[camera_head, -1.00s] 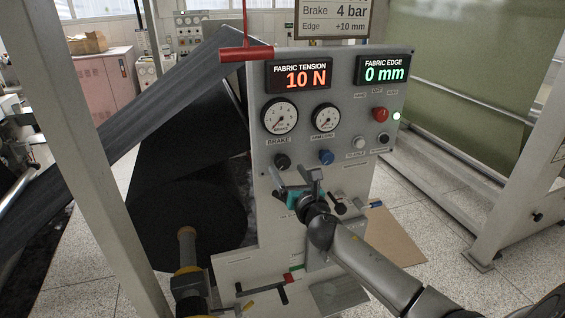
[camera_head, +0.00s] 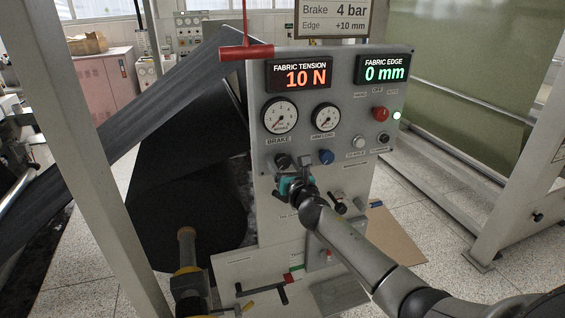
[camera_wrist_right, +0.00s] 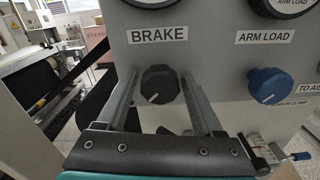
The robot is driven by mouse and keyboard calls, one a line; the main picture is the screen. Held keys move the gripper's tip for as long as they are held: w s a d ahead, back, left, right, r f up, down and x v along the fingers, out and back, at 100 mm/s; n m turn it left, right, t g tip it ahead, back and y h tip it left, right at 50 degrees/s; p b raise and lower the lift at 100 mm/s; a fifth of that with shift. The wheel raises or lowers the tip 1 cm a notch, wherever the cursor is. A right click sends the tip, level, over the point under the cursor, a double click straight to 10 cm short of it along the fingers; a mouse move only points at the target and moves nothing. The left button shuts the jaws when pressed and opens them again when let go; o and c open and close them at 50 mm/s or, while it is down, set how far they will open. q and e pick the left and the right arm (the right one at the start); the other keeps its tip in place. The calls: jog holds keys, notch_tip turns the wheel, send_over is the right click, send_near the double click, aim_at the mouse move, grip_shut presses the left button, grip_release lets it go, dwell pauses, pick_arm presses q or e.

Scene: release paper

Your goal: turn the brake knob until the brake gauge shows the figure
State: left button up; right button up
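The black brake knob (camera_head: 282,161) is on the grey panel below the BRAKE label and the round white brake gauge (camera_head: 280,115). The gauge's needle is too small to read surely. My right gripper (camera_head: 292,166) is in front of the brake knob. In the right wrist view the gripper (camera_wrist_right: 160,98) is open, one finger on each side of the brake knob (camera_wrist_right: 160,84), with gaps between. The knob's white mark points to the lower left there. A sign (camera_head: 335,18) reads Brake 4 bar and Edge +10 mm. My left gripper is not in view.
The blue arm load knob (camera_head: 326,157) is right of the brake knob, under its own gauge (camera_head: 325,117). A red button (camera_head: 380,114) is further right. Displays read 10 N (camera_head: 299,75) and 0 mm (camera_head: 384,69).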

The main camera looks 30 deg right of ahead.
grip_shut()
dwell(0.3)
jog(key=shift+m, duration=0.3)
jog(key=m, duration=1.7)
jog(key=m+p, duration=0.1)
jog(key=m, duration=0.5)
jog(key=shift+m, duration=0.3)
dwell(0.3)
